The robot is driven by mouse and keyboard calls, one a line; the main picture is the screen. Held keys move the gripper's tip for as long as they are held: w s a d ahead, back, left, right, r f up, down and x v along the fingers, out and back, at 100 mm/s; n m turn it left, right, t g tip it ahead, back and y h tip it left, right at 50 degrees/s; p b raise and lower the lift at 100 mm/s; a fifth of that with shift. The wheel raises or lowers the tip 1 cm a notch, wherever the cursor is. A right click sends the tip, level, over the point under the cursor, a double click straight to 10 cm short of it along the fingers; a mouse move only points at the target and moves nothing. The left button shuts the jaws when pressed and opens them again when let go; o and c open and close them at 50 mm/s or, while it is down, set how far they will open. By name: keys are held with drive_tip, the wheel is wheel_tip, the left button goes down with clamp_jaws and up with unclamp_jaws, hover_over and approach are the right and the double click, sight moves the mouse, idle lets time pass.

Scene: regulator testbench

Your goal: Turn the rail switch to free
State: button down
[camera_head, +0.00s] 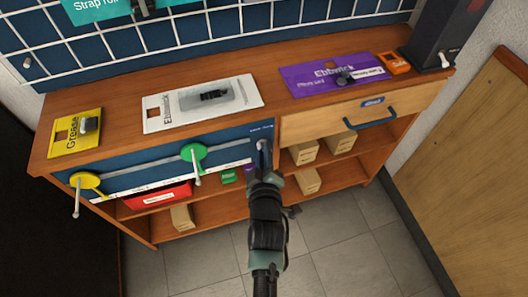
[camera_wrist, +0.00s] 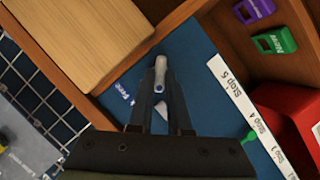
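The rail switch (camera_wrist: 160,72) is a pale grey-white lever on the blue panel below the shelf top. In the head view its tip (camera_head: 263,145) shows at the right end of that panel. My gripper (camera_wrist: 160,82) has its two dark fingers on either side of the lever, close together, with no clear gap to it; it looks shut on the lever. In the head view, my gripper (camera_head: 263,165) reaches up to the panel's right end and hides part of the lever's base.
A green knob (camera_head: 194,153) and a yellow knob (camera_head: 86,182), each with a pale lever, sit further left on the panel's rail. A wooden drawer (camera_head: 350,110) with a blue handle is at the right. A red box (camera_head: 158,196) and wooden blocks fill shelves below.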

idle(0.5)
drive_tip(key=shift+w+d+m+g+y+b, duration=0.1)
drive_tip(key=shift+d+m+g+y+b, duration=0.25)
drive_tip(key=shift+m+y+b, duration=1.25)
drive_tip(key=shift+w+d+m+g+y+b, duration=0.1)
drive_tip(key=shift+m+g+y+b, duration=0.6)
drive_tip(key=shift+m, duration=1.75)
drive_tip(key=shift+w+d+m+g+y+b, duration=0.2)
drive_tip(key=shift+m+y+b, duration=0.5)
drive_tip(key=shift+m+y, duration=1.1)
drive_tip(key=shift+s+m, duration=0.15)
drive_tip(key=shift+m, duration=0.3)
drive_tip(key=c, duration=0.9)
unclamp_jaws()
drive_tip(key=shift+o, duration=0.2)
drive_tip(key=shift+d, duration=0.15)
